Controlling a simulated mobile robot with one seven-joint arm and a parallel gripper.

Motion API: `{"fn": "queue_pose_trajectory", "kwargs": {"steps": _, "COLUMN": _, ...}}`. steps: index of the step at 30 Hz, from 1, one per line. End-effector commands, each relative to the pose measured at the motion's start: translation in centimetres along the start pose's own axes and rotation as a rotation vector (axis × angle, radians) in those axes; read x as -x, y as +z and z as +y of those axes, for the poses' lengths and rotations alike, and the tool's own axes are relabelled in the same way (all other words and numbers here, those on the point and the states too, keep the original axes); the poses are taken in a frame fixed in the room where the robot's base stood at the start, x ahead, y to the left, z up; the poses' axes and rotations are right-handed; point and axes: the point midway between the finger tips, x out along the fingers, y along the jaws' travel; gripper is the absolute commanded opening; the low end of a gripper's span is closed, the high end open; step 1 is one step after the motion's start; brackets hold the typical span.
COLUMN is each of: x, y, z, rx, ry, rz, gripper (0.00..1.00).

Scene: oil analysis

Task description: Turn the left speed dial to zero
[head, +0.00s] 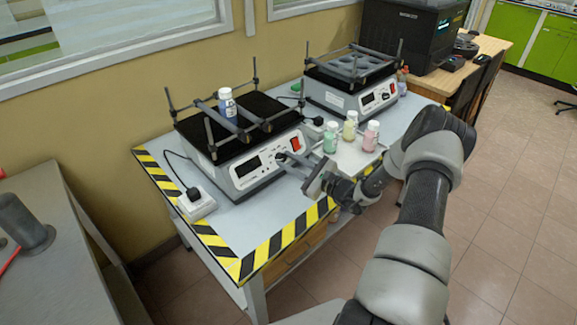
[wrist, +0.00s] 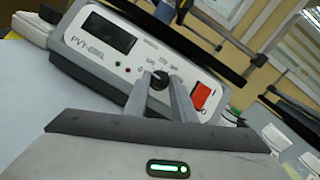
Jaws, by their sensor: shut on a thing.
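The left shaker (head: 262,180) stands on the table with a dark display (head: 248,166) and a red switch (head: 296,143) on its front panel. Its black speed dial (wrist: 158,79) shows between my fingertips in the wrist view, left of the red switch (wrist: 203,95). My gripper (head: 283,158) reaches the panel from the front right and is shut on the dial. In the head view the fingers largely hide the dial. The display (wrist: 108,38) looks dark, with no readable number. I cannot read the dial's exact setting.
A blue-labelled bottle (head: 227,106) stands on the left shaker's platform among rods. Green (head: 330,138), yellow (head: 350,125) and pink (head: 371,135) bottles stand close to my wrist. A second shaker (head: 345,97) is behind. A power strip (head: 197,204) lies at left.

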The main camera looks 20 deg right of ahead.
Motion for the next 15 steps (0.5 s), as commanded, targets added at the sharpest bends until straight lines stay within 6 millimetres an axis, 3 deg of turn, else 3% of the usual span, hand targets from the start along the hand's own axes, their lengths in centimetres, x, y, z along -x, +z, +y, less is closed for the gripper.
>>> {"fn": "queue_pose_trajectory", "kwargs": {"steps": 15, "x": 0.03, "y": 0.03, "z": -0.27, "rx": 0.074, "ry": 0.037, "rz": -0.005, "gripper": 0.01}}
